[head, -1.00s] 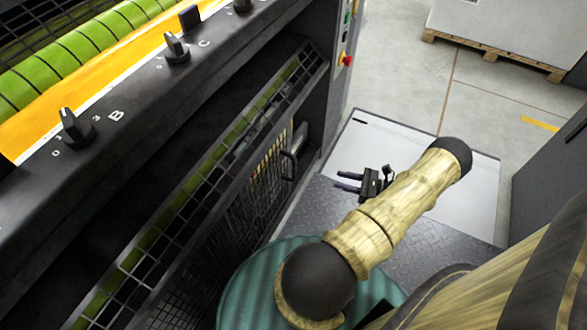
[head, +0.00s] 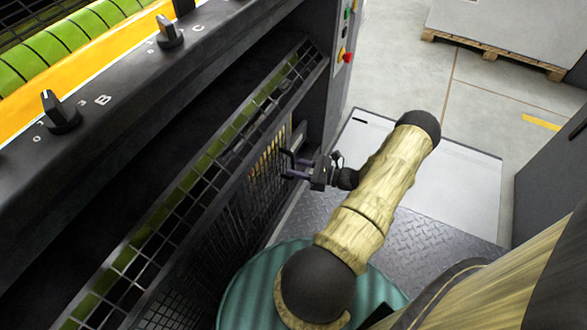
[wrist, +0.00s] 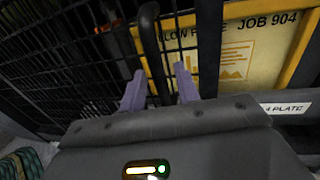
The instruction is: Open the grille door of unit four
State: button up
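The grille door (head: 235,215) is a dark mesh panel on the side of the press, left of my arm in the head view. Its mesh also fills the left of the wrist view (wrist: 65,65). It looks shut. The black bar handle (wrist: 151,45) stands upright in the wrist view, between my two pale purple fingers. In the head view the handle is mostly hidden by my gripper (head: 287,164). My gripper (wrist: 160,90) is open, with its fingers on either side of the handle and a visible gap. Whether a finger touches it is unclear.
A yellow sheet marked JOB 904 (wrist: 245,50) shows behind the mesh, near a white label ending in PLATE (wrist: 289,108). Knobs (head: 60,112) line the ledge above. A red button (head: 347,57) is on the end post. A teal round thing (head: 250,290) is below my arm.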

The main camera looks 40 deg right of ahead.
jog(key=shift+w+a, duration=0.4)
jog(key=shift+w, duration=0.15)
grip_shut()
jog(key=shift+a, duration=0.15)
